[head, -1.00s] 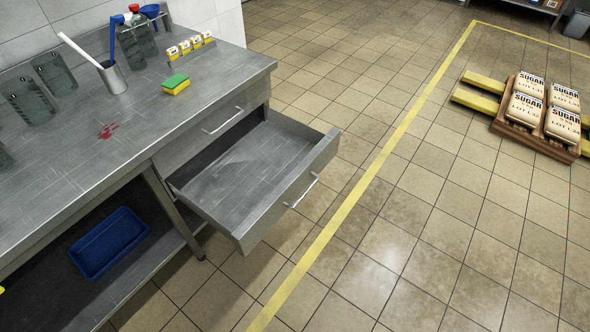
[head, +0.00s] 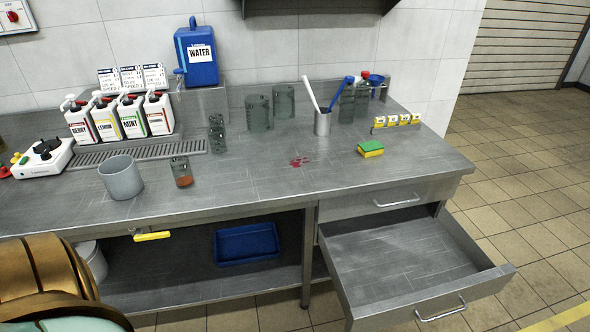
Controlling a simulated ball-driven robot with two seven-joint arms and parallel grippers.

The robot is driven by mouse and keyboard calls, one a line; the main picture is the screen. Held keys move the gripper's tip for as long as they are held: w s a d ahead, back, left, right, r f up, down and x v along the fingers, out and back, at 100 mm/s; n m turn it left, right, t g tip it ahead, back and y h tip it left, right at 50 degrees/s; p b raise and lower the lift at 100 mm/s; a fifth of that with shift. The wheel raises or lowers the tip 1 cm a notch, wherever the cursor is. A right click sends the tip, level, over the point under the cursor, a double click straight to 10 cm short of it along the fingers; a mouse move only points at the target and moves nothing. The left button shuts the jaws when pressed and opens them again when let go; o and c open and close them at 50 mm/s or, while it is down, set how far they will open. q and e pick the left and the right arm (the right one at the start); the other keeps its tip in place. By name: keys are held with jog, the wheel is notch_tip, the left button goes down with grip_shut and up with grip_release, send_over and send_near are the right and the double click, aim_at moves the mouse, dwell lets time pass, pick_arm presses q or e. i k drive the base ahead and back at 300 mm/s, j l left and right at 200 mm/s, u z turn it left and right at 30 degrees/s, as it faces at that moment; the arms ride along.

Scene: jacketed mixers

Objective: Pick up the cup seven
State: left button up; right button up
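Several dark see-through cups stand on the steel counter (head: 250,180). Two taller ones are near the back wall, one (head: 258,113) left of the other (head: 284,101). A small one (head: 217,133) stands beside the drain grate. Another small cup (head: 181,171) nearer the front holds something reddish brown at its bottom. More dark vessels (head: 346,104) stand behind the steel utensil holder (head: 322,124). I can read no number on any of them, so I cannot tell which is cup seven. Neither of my grippers is in view.
A grey pot (head: 121,178) stands at the front left. Syrup bottles (head: 105,118) and a blue water container (head: 197,55) are behind. A sponge (head: 370,149) and red stain (head: 301,162) are to the right. An open, empty drawer (head: 410,262) juts out; a blue tray (head: 247,243) sits below.

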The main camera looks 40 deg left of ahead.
aim_at(182, 172)
jog(key=u, duration=2)
jog(key=i+j+z, duration=0.15)
jog(key=j+z, duration=0.15)
jog(key=j, duration=0.7)
jog(key=j+z, duration=0.25)
jog(key=j, duration=0.8)
